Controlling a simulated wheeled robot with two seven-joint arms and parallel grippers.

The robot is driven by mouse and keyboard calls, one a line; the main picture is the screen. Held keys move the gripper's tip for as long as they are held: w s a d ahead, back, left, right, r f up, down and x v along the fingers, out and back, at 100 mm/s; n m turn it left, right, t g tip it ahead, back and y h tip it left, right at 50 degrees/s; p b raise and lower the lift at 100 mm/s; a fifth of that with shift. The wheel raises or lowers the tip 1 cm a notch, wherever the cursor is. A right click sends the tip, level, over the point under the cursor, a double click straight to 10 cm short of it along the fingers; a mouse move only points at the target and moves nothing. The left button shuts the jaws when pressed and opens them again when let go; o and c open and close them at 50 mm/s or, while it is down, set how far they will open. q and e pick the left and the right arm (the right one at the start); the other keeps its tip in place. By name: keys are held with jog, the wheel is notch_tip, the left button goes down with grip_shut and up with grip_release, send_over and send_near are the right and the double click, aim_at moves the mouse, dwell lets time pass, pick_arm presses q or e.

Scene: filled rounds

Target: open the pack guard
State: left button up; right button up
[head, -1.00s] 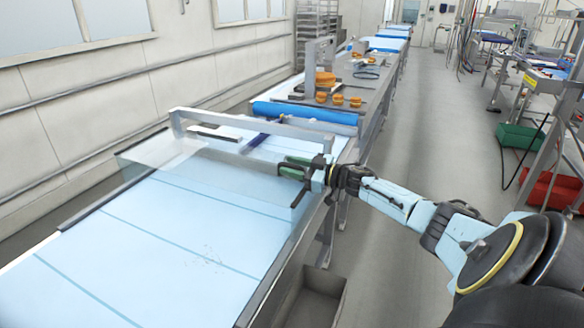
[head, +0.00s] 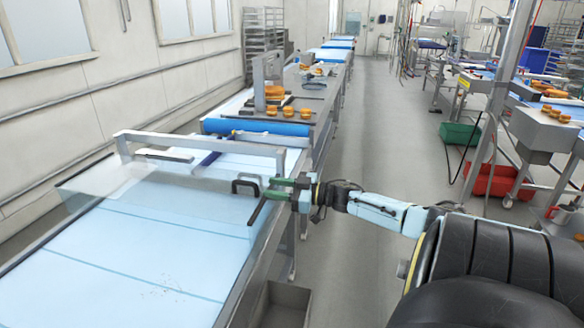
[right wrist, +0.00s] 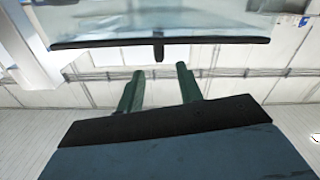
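The pack guard (head: 130,185) is a clear hood with a grey top frame over the light blue belt, and it looks closed. A black bracket-shaped handle (head: 245,182) shows at its right side, close to my gripper. My right gripper (head: 267,188), with green fingers, is at the guard's near right edge. In the right wrist view the two green fingers (right wrist: 159,88) stand apart with nothing between them. A dark-edged clear panel (right wrist: 225,42) with a small black tab lies beyond the fingertips; I see no contact. My left gripper is not in view.
The light blue conveyor belt (head: 110,260) runs under the guard. A blue roller (head: 255,127) and a metal table with several buns (head: 272,111) lie beyond. A grey bin (head: 285,303) stands below the conveyor's right side. The aisle floor (head: 370,130) is clear.

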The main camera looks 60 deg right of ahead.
jog(key=shift+v, duration=2.3)
